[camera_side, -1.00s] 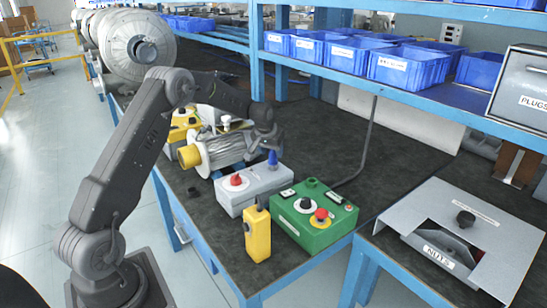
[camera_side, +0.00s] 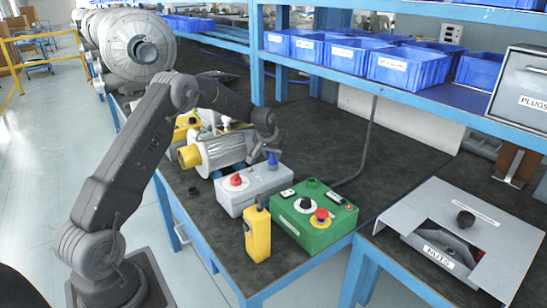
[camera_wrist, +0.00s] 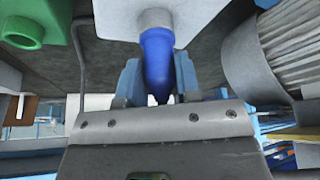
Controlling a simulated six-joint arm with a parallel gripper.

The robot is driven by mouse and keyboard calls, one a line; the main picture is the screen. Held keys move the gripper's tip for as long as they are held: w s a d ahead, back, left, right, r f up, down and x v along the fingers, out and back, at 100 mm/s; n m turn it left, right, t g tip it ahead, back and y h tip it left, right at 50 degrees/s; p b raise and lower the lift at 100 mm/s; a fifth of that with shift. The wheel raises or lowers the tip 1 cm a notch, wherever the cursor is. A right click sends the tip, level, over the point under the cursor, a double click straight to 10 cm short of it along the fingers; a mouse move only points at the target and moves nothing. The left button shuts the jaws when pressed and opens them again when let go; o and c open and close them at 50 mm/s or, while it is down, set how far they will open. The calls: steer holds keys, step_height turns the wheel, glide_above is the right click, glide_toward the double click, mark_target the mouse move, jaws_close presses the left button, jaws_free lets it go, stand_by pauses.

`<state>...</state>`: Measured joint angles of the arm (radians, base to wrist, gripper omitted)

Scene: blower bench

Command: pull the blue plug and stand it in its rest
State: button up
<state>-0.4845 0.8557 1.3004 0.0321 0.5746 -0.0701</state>
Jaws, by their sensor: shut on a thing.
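The blue plug (camera_side: 273,158) stands upright at the back right of the grey box (camera_side: 254,188), seen in the side view. In the wrist view the blue plug (camera_wrist: 157,62) sits between my gripper's fingers, its collar against the pale box face (camera_wrist: 118,18). My gripper (camera_wrist: 158,80) is shut on the plug; in the side view my gripper (camera_side: 270,141) is just above the box and largely hides the plug's top. I cannot make out the plug's rest in either view.
A red knob (camera_side: 236,180) is on the same box. A green control box (camera_side: 313,216) and a yellow handset (camera_side: 257,233) stand in front. A ribbed motor (camera_side: 222,150) is close behind the gripper. Blue bins (camera_side: 408,65) line the shelf above.

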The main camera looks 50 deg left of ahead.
steer(key=shift+s+d+f, duration=0.1)
steer(key=shift+s+f, duration=0.15)
steer(key=shift+f, duration=0.25)
jaws_close()
steer(key=shift+w+r, duration=0.1)
steer(key=shift+r, duration=0.7)
steer(key=shift+w+r, duration=0.1)
steer(key=shift+r, duration=1.7)
steer(key=shift+r, duration=0.1)
